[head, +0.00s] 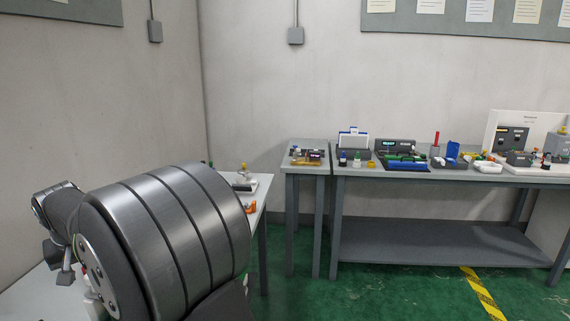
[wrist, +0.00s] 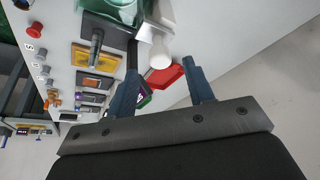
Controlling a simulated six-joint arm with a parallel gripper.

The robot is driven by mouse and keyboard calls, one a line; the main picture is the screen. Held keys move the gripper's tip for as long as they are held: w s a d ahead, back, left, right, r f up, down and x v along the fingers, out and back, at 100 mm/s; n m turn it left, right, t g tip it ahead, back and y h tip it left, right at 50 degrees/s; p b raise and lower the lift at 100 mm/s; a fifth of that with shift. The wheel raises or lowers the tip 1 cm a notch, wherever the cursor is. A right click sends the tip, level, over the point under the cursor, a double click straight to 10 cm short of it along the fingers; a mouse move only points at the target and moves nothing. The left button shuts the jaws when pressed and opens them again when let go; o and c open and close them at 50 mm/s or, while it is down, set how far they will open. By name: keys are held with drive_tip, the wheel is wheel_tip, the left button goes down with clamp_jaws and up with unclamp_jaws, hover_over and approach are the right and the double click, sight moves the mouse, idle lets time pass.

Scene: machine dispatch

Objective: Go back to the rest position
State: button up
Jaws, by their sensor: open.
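My gripper (wrist: 162,95) shows in the wrist view with its two dark blue fingers spread apart, open and with nothing held between them. Beyond the fingertips is a light grey work surface with several small devices. In the head view my large metallic arm link fills the lower left, and the gripper's fingers cannot be made out there.
In the wrist view a red tray (wrist: 166,77), a white rounded piece (wrist: 159,52), a yellow-framed block (wrist: 92,60) and a red knob (wrist: 34,30) lie beyond the fingers. In the head view a long grey bench (head: 440,178) stands right, with green floor (head: 380,295) in front.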

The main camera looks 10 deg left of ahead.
drive_tip(key=v, duration=1.4)
drive_tip(key=x, duration=1.8)
drive_tip(key=shift+f, duration=0.1)
wheel_tip(320, 180, up, 8)
drive_tip(key=shift+s+d+r, duration=0.1)
drive_tip(key=shift+r, duration=0.15)
drive_tip(key=s+d+r+m, duration=0.1)
drive_tip(key=d+r+m, duration=0.2)
drive_tip(key=r, duration=0.3)
drive_tip(key=s+d+r+m+g, duration=0.1)
drive_tip(key=s+d+r+m, duration=0.1)
drive_tip(key=r+m, duration=0.4)
drive_tip(key=shift+d+r+y, duration=0.3)
drive_tip(key=shift+d+r, duration=0.3)
drive_tip(key=shift+r, duration=0.15)
drive_tip(key=shift+s, duration=0.15)
